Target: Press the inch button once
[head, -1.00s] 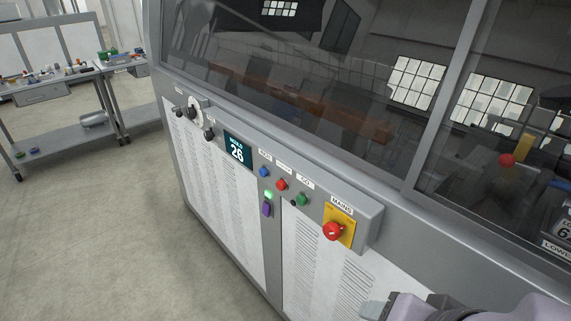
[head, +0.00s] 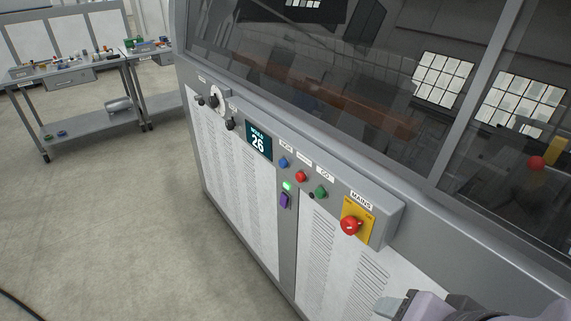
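The control panel runs along the front of a grey machine in the head view. A blue button (head: 283,163) sits under a small label that seems to read INCH, just right of the display (head: 259,143) showing 26. A red button (head: 301,176) and a green button (head: 320,191) follow to its right. My gripper (head: 392,304) shows only in part at the bottom right edge, below the panel and well apart from the blue button. Its fingers are too cut off to tell whether they are open.
A red MAINS knob on a yellow plate (head: 356,223) projects at the panel's right end. A lit green lamp (head: 287,186) and a purple switch (head: 285,200) are below the buttons. Workbenches (head: 66,80) stand at the back left.

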